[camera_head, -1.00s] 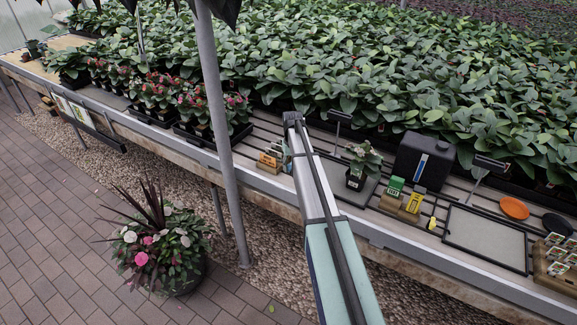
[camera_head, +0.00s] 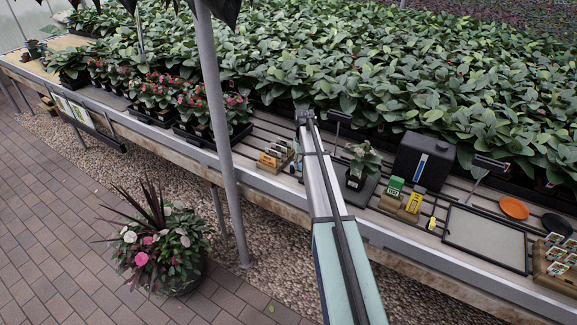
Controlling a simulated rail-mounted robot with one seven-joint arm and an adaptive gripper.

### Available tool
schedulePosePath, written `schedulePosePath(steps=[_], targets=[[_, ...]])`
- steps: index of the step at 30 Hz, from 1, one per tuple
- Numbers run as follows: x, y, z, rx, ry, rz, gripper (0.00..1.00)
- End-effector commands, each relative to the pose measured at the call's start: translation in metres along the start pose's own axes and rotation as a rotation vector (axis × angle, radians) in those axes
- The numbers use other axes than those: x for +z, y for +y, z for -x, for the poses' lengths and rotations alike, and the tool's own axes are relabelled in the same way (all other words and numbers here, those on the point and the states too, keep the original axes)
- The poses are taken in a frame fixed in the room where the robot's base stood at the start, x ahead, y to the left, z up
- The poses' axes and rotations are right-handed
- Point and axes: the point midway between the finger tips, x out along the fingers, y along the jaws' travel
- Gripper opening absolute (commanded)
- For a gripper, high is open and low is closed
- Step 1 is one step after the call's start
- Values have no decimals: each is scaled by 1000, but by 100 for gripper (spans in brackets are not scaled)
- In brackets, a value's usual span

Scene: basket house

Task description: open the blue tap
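I cannot make out a blue tap for certain. A black container (camera_head: 425,162) with an upright blue-and-white strip on its front stands on the bench at the right; no tap shows clearly on it. A small bluish thing (camera_head: 297,148) shows just left of my arm, too small to identify. My arm reaches up from the bottom of the picture over the bench edge, its far end left of the black container. My gripper's fingers cannot be seen, so whether they hold anything is hidden.
A potted plant (camera_head: 361,163) stands between my arm and the container. A metal post (camera_head: 220,130) rises left of my arm.

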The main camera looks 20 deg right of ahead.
Motion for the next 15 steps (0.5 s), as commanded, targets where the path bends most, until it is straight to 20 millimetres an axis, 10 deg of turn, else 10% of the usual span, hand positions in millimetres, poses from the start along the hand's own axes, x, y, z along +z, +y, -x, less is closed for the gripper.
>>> schedulePosePath(steps=[15], targets=[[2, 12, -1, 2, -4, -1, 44]])
